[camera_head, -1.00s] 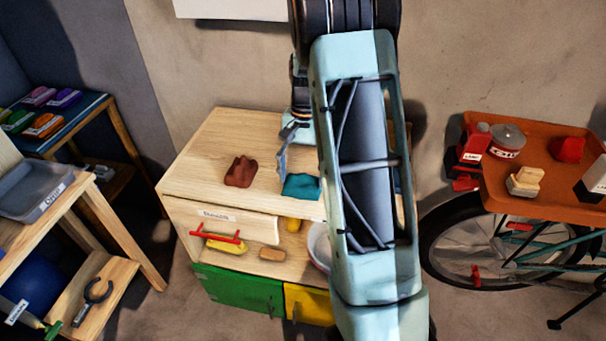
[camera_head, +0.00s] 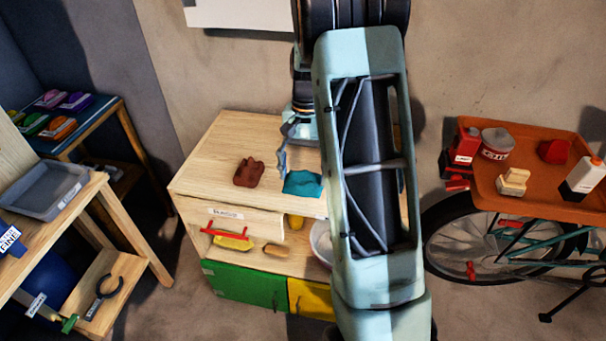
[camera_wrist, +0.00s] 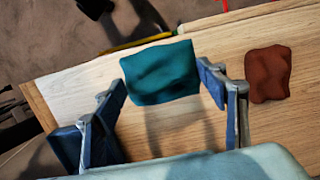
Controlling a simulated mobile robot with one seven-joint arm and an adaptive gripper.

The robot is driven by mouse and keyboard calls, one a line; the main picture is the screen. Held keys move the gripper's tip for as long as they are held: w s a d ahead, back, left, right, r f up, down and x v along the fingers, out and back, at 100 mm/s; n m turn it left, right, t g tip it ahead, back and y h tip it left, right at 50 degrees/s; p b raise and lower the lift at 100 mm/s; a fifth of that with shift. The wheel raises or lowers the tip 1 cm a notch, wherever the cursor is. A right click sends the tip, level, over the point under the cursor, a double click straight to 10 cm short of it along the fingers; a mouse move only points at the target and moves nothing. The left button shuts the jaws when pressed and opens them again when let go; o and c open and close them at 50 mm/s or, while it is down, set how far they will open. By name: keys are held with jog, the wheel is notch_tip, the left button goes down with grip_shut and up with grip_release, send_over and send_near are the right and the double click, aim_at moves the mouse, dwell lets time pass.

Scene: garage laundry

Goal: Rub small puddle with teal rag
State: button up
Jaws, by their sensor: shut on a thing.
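The teal rag (camera_head: 303,183) is at the front right of the wooden cabinet top (camera_head: 235,137), right of a brown rag (camera_head: 248,172). In the wrist view the teal rag (camera_wrist: 160,72) spans between the two fingers of my gripper (camera_wrist: 163,84), which is shut on it. The brown rag (camera_wrist: 268,74) lies apart to the right there. My arm hides part of the cabinet's right side. I cannot make out a puddle for certain; a greyish patch on the wood below the rag in the wrist view may be shadow.
An orange tray (camera_head: 540,203) stands right, above a bicycle. A wooden bench with a grey tray (camera_head: 45,190) stands left.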

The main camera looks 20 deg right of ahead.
jog(key=shift+r+p, duration=0.75)
jog(key=shift+r, duration=0.65)
jog(key=shift+a, duration=0.1)
